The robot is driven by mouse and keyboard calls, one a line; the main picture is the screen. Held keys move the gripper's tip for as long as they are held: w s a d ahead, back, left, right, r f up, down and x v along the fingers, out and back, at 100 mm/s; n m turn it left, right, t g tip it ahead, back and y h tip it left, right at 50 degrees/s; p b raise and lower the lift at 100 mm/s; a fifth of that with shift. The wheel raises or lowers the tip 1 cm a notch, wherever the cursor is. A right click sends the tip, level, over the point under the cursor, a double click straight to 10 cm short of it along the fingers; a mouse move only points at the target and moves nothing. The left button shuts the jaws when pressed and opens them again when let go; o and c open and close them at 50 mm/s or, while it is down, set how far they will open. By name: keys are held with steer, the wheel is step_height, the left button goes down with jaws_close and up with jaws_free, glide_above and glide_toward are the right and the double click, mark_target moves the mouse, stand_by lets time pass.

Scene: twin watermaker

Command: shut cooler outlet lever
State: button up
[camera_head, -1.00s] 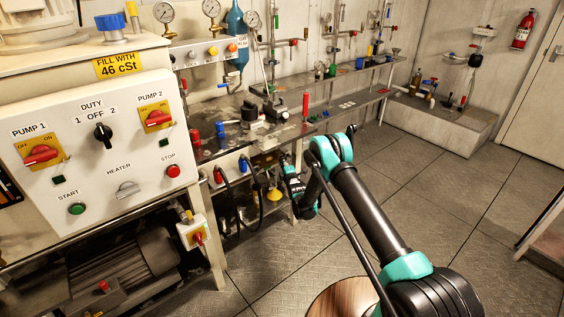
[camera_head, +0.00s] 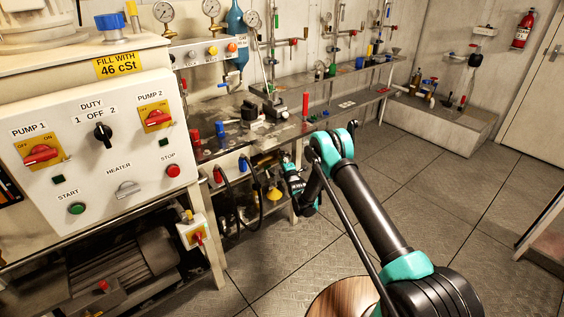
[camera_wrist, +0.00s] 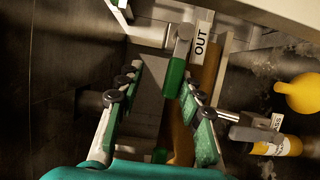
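In the wrist view, the cooler outlet lever (camera_wrist: 175,76) has a grey metal top and a green grip. It hangs next to a white label reading "OUT" (camera_wrist: 201,40). My gripper (camera_wrist: 162,76) is open, with its two fingers spread. More green shows lower between the fingers. In the head view, my gripper (camera_head: 284,160) is small and low beside the bench; the lever cannot be made out there.
In the wrist view, a yellow-handled lever (camera_wrist: 283,147) with a partly visible label and a yellow funnel (camera_wrist: 300,95) are on the right. A brown-orange pipe (camera_wrist: 210,62) runs behind the label. The bench (camera_head: 225,147) stands above; open floor (camera_head: 440,190) lies to the right.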

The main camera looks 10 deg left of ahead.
step_height(320, 180, up, 9)
steer(key=shift+f, duration=0.2)
stand_by(0.3)
